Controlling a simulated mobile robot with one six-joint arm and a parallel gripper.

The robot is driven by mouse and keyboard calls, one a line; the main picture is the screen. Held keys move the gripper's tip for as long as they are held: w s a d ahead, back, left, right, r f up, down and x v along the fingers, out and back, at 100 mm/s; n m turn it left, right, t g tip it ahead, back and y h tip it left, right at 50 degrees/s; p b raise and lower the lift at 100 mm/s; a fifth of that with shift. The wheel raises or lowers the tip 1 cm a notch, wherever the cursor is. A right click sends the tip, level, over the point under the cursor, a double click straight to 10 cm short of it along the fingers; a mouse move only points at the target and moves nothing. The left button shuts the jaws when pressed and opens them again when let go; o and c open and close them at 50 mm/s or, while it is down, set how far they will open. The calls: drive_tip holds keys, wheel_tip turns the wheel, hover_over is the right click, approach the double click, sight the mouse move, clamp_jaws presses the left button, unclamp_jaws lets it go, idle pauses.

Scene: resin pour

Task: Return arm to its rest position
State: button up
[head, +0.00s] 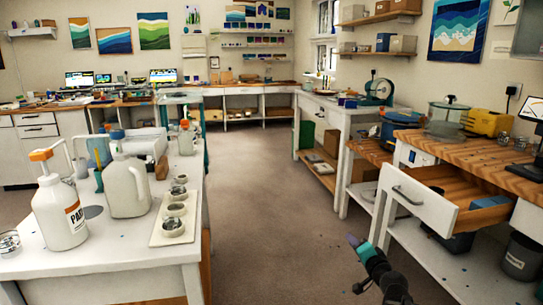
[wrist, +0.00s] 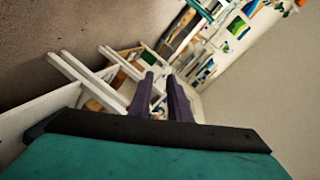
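My gripper (head: 353,240) shows at the lower right of the head view, over the open floor, left of the drawer bench. Its dark fingers point up and away from me, with a teal part behind them. In the wrist view my gripper (wrist: 160,76) shows two dark purple fingers apart, with a gap between them and nothing held. The teal wrist housing fills the bottom of that view. The wrist view is tilted and shows the room beyond the fingers.
An open wooden drawer (head: 425,205) juts out from the right-hand bench near my arm. A white table (head: 110,252) at left holds a pump bottle (head: 60,212), a jug (head: 126,187) and a strip with several cups (head: 160,236). The floor (head: 265,205) between is clear.

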drive_tip(key=s+a+f+n+g+y+p, duration=0.3)
drive_tip(key=s+a+f+n+g+p, duration=0.6)
drive_tip(key=s+a+f+p, duration=0.9)
drive_tip(key=s+f+g+h+p, duration=0.15)
drive_tip(key=s+f+g, duration=0.25)
drive_tip(key=s, duration=0.6)
drive_tip(key=s+f+g+p, duration=0.2)
drive_tip(key=s+f+g, duration=0.2)
drive_tip(key=s, duration=0.6)
drive_tip(key=s+d+n+g+h, duration=0.1)
drive_tip(key=s+d+g+h, duration=0.3)
drive_tip(key=s+d, duration=0.3)
drive_tip(key=s, duration=0.3)
drive_tip(key=shift+s+f, duration=0.2)
drive_tip(key=shift+s, duration=0.1)
